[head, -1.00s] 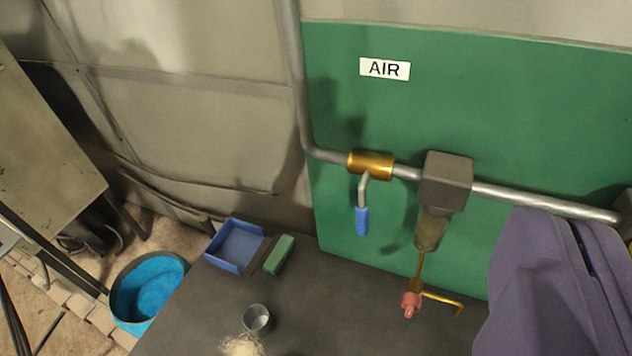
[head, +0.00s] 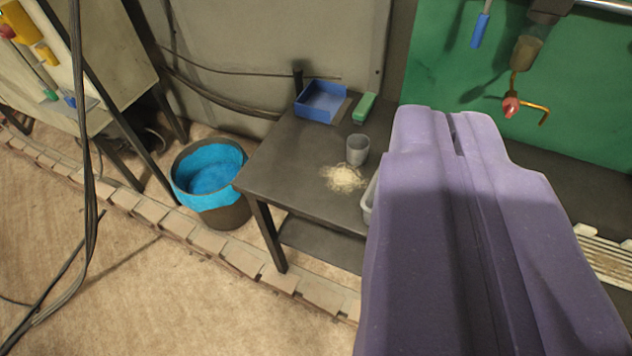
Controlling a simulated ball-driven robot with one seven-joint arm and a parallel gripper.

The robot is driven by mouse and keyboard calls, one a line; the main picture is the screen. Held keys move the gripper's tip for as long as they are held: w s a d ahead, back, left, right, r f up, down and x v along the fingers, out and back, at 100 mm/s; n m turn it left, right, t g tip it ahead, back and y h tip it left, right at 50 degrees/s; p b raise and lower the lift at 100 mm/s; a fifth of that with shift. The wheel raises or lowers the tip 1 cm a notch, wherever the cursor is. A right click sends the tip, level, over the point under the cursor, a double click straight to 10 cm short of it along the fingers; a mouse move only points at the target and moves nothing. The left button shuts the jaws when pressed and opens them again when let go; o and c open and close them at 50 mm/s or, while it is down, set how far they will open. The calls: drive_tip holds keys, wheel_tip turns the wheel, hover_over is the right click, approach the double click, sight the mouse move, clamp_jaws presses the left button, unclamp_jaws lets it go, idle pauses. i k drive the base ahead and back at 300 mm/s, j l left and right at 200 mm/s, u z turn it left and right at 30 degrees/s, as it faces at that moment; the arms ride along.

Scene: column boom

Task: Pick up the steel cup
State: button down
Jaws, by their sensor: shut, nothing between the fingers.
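The steel cup (head: 357,150) is a small grey cup standing upright on the dark table (head: 285,165), near the middle of the head view. Its open top shows and nothing covers it. My gripper (head: 452,130) is the large purple shape at the right, with its two fingers together along a seam. It is shut and empty. In the picture its tip lies to the right of the cup, apart from it and nearer the camera. It hides part of the table to the right of the cup.
Pale shavings (head: 343,178) lie just in front of the cup. A blue tray (head: 321,102) and a green block (head: 364,107) sit behind it. A blue-lined bin (head: 209,182) stands left of the table. A light container (head: 369,198) is partly hidden by my gripper. Cables hang at left.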

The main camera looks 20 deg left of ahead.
sight(357, 145)
drive_tip(key=k+j, duration=0.1)
drive_tip(key=i+u, duration=0.25)
drive_tip(key=i, duration=0.25)
drive_tip(key=i+l+u, duration=0.1)
drive_tip(key=i+u, duration=0.15)
drive_tip(key=i, duration=0.25)
drive_tip(key=i+l+u, duration=0.3)
drive_tip(key=i, duration=0.2)
drive_tip(key=j, duration=0.1)
